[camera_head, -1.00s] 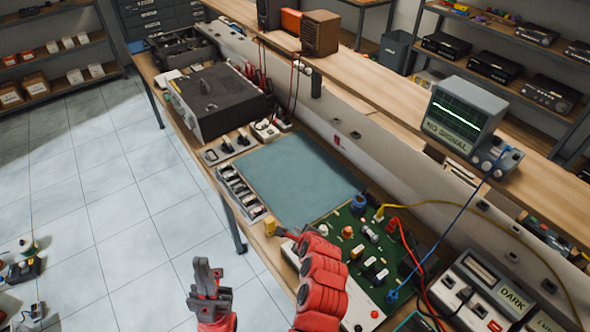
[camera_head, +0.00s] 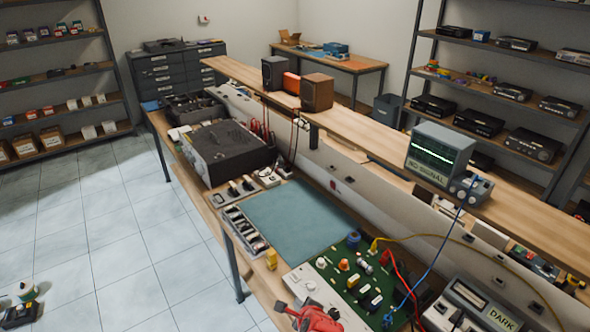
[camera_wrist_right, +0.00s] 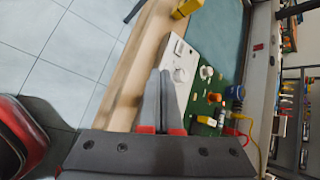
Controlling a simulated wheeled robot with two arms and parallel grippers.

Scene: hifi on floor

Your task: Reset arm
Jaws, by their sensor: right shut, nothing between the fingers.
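My right gripper (camera_head: 284,307) shows at the bottom edge of the head view, red with a dark tip, beside the front of the workbench. In the right wrist view the right gripper's two grey fingers (camera_wrist_right: 158,75) lie together, shut and empty. They appear in front of the bench edge and the white panel beside the green circuit board. Most of the right arm is cut off by the head view's lower edge. My left gripper does not show in the head view. A red and black part of my body fills the wrist view's left edge.
The workbench holds a blue-green mat (camera_head: 295,222), a green circuit board (camera_head: 340,262), a yellow block (camera_head: 272,259), a black instrument (camera_head: 228,152) and a meter marked DARK (camera_head: 480,305). An oscilloscope (camera_head: 437,153) stands on the raised shelf. Tiled floor (camera_head: 125,235) lies open at left.

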